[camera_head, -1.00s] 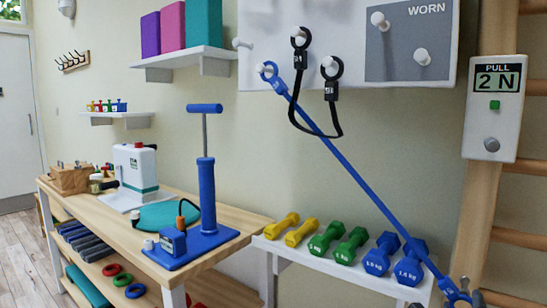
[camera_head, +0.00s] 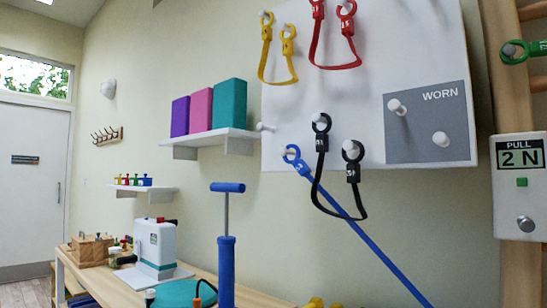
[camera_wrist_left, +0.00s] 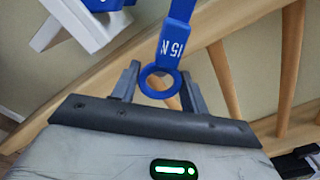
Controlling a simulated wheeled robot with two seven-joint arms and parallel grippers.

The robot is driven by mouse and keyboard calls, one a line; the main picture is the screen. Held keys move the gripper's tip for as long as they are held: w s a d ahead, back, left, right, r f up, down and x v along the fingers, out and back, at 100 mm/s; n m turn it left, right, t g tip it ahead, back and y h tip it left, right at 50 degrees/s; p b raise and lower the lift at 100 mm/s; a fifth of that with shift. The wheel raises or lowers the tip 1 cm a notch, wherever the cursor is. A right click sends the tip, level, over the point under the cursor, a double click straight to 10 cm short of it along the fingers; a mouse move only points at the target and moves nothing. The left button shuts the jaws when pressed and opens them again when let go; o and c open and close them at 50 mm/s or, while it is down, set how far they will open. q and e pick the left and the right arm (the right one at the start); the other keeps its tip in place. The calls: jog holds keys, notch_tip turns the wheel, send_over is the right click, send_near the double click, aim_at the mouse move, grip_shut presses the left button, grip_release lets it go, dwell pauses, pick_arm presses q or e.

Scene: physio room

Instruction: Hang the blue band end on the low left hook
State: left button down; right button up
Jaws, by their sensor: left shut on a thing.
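The blue band (camera_head: 375,247) runs slantwise down to the right and out of the bottom of the head view. Its upper end ring (camera_head: 291,153) is on a white peg at the low left of the white board. Its other end, a blue ring with a strap marked 15 N (camera_wrist_left: 160,82), is between the fingers of my left gripper (camera_wrist_left: 158,74), which is shut on it. Wooden bars are behind it in the left wrist view. My grippers are out of the head view. I cannot make out a free hook near the held ring.
Black (camera_head: 336,207), red (camera_head: 336,66) and yellow (camera_head: 278,80) bands hang on the white board (camera_head: 300,110). A green ring (camera_head: 514,52) is at the wooden bars, above the 2 N pull gauge (camera_head: 520,185). In the wrist view, a white shelf (camera_wrist_left: 85,25) is close at upper left.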

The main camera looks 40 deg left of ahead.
pick_arm(q)
jog(key=shift+w+d+f, duration=0.15)
jog(key=shift+d+f, duration=0.1)
dwell(0.4)
jog(key=shift+w+b, duration=0.35)
jog(key=shift+b, duration=0.05)
jog(key=shift+w+b, duration=1.3)
jog(key=shift+w, duration=0.45)
jog(key=shift+a+r+p, duration=0.3)
jog(key=shift+p, duration=0.25)
dwell(0.4)
jog(key=c, duration=0.7)
grip_release()
jog(key=shift+w, duration=0.1)
jog(key=shift+o, duration=0.5)
jog(key=shift+o, duration=0.5)
jog(key=shift+a+r, duration=0.1)
jog(key=shift+a, duration=0.05)
